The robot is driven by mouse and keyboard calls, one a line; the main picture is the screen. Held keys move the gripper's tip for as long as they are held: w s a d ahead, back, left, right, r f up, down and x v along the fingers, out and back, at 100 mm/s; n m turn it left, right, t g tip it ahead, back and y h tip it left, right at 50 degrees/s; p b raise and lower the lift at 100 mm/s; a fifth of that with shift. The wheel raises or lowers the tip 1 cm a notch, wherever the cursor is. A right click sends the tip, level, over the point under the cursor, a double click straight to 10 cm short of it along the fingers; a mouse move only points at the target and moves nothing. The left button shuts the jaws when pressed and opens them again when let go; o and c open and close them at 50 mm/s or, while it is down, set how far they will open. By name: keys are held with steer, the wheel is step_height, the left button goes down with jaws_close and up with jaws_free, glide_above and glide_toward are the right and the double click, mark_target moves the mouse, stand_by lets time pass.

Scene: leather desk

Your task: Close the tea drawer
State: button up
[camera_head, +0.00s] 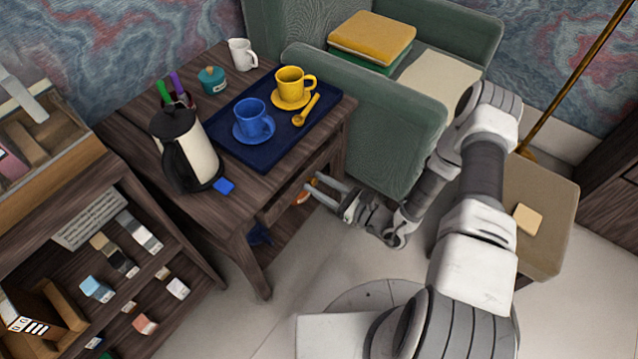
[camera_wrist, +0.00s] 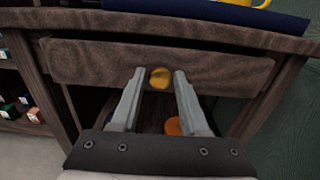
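The tea drawer is a brown wooden front under the tabletop of a small tea table. Its front (camera_wrist: 95,65) spans the wrist view, overlaps the table legs at its ends and seems to stand out a little; how far I cannot tell. In the head view the drawer (camera_head: 275,209) shows only partly, below the table edge. A round brass knob (camera_wrist: 160,78) sits at its middle. My gripper (camera_wrist: 160,75) is open, with one fingertip on each side of the knob and small gaps between. In the head view my gripper (camera_head: 314,182) reaches the drawer from the right.
The tabletop (camera_head: 205,205) bears a kettle (camera_head: 187,150) and a blue tray (camera_head: 225,143) with blue and yellow cups. An orange object (camera_wrist: 173,126) shows below the drawer. A green armchair (camera_head: 390,130) stands close behind my gripper; a shelf (camera_head: 185,240) stands left.

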jaws_close()
stand_by(1.1)
